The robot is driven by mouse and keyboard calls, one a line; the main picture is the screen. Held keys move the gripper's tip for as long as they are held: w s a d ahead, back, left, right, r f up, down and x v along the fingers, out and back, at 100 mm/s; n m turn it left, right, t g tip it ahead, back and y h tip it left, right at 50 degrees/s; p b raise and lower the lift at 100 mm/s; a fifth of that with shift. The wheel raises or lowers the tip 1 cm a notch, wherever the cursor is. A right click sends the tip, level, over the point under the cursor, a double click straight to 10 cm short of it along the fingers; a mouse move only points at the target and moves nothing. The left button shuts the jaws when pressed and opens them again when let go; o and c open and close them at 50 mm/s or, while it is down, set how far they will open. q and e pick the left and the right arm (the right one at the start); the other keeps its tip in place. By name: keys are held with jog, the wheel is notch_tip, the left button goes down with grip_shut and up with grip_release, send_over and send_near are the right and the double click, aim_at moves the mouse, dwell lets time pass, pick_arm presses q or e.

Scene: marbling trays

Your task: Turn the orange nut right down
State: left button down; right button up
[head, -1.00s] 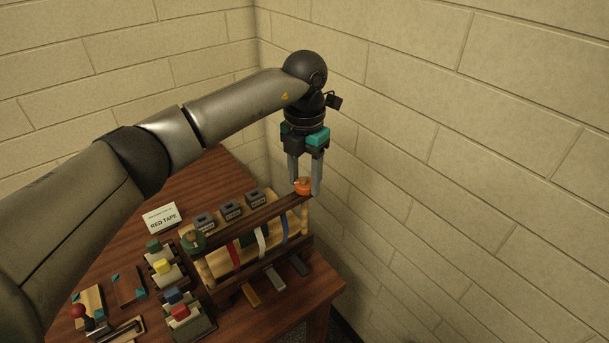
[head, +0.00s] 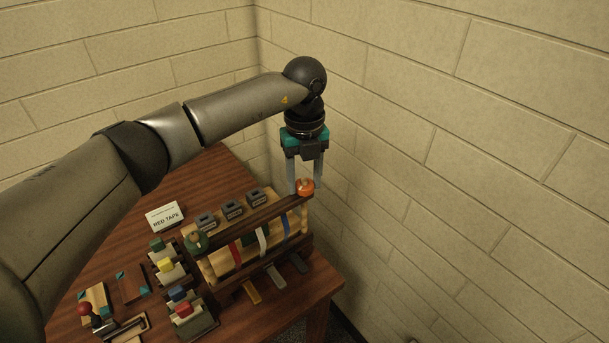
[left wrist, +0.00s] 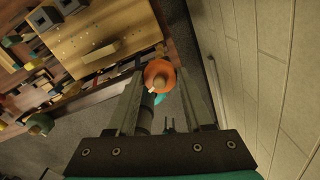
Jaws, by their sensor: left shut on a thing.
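The orange nut (head: 305,187) sits at the far right end of a dark wooden bar (head: 262,215) on the rack. My left gripper (head: 305,190) points down with its fingers on either side of the nut, shut on it. In the left wrist view the orange nut (left wrist: 159,73) shows between the fingertips, with a pale stud at its middle. Whether a gap is left between nut and bar is hard to tell. A green nut (head: 196,241) sits at the bar's near left end. My right gripper is not in view.
Red, white and blue strips hang under the bar. Several dark blocks (head: 232,209) stand behind it. A "RED TAPE" card (head: 166,217) and holders with coloured blocks (head: 183,311) are on the table to the left. A block wall (head: 450,170) rises close on the right.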

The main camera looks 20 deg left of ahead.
pick_arm(q)
jog(key=n, duration=0.2)
jog(key=n+p, duration=0.1)
jog(key=n, duration=0.1)
jog(key=n+p, duration=0.1)
jog(key=n, duration=0.1)
jog(key=shift+w+r, duration=0.15)
jog(key=shift+r, duration=0.1)
jog(key=n+p, duration=0.3)
jog(key=n, duration=0.3)
jog(key=shift+n, duration=0.3)
jog(key=c, duration=0.7)
grip_release()
jog(key=o, duration=0.4)
jog(key=shift+f, duration=0.2)
jog(key=shift+r, duration=0.1)
notch_tip(320, 180, up, 15)
jog(key=b, duration=0.2)
